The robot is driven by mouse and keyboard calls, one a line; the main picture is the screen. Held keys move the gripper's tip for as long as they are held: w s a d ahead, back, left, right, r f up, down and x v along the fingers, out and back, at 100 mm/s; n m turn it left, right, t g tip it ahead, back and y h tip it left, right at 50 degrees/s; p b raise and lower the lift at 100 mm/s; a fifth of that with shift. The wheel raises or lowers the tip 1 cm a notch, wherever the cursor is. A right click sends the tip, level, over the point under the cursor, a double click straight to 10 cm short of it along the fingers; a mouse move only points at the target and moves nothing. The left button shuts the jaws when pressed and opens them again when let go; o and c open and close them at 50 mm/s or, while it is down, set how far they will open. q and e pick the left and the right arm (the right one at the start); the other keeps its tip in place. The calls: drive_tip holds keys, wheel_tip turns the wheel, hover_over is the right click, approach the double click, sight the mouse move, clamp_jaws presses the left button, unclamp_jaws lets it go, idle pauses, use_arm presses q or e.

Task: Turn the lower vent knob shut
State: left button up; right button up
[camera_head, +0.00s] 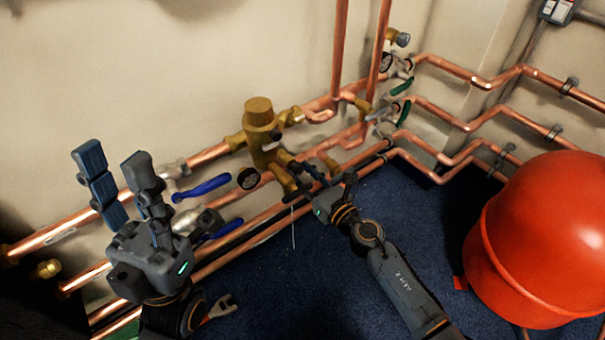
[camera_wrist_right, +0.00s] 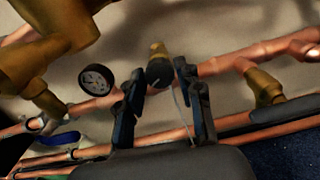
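In the right wrist view, a dark round vent knob (camera_wrist_right: 160,73) on a brass stem sits ahead of my right gripper. It lies between the fingertips, with a visible gap on each side. I cannot tell how deep the fingers reach around it. My right gripper (camera_head: 288,178) is open and faces the brass valve body (camera_head: 264,140) in the head view, where its fingers hide most of the knob area. I cannot read the knob's turn position. My left gripper (camera_head: 113,162) is open and empty, pointing up in front of the pipes at the left.
A pressure gauge (camera_head: 248,178) sits just left of my right gripper. Blue lever handles (camera_head: 203,187) lie between my two grippers. Green-handled valves (camera_head: 402,87) are on the pipes further right. A red rounded vessel (camera_head: 545,235) stands at the right. Blue carpet (camera_head: 420,215) is open floor.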

clamp_jaws()
